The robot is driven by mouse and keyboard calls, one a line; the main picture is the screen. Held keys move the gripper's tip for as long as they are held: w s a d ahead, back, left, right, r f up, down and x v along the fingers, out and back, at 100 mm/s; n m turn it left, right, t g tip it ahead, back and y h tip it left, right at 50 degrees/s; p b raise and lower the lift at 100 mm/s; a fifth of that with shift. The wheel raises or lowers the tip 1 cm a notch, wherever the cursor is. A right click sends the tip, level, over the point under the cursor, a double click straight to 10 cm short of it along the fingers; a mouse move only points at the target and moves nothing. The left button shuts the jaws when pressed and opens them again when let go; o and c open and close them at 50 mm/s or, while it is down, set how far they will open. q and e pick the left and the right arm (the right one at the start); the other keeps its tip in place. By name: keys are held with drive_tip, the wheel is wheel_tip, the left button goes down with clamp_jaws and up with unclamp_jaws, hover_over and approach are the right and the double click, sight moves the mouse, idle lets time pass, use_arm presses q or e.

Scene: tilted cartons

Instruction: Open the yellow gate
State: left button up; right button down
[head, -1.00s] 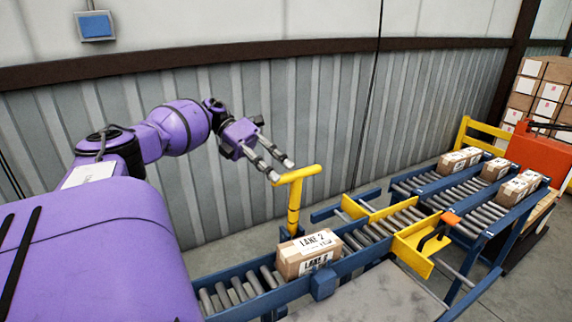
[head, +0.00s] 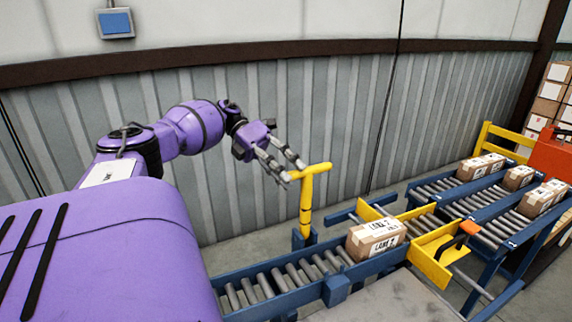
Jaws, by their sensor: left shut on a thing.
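The yellow gate (head: 432,262) sits at the conveyor, with a yellow plate on its near side and another yellow piece (head: 368,211) on the far side. I cannot tell whether its barrier is up or down. A yellow T-shaped lever (head: 307,195) stands on a blue post behind the conveyor, left of the gate. My left gripper (head: 292,170) is shut on the left end of the lever's crossbar. My right gripper is not in view.
A carton labelled LANE 2 (head: 377,238) lies on the roller conveyor (head: 262,287), just left of the gate. Several cartons (head: 481,166) sit on the blue-railed lanes beyond. An orange handle (head: 470,227) is by the gate. A corrugated wall stands behind.

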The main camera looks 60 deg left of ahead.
use_arm(q)
drive_tip(key=shift+r, duration=0.1)
idle(0.3)
wheel_tip(320, 180, up, 10)
idle(0.4)
drive_tip(key=shift+d, duration=0.1)
idle(0.3)
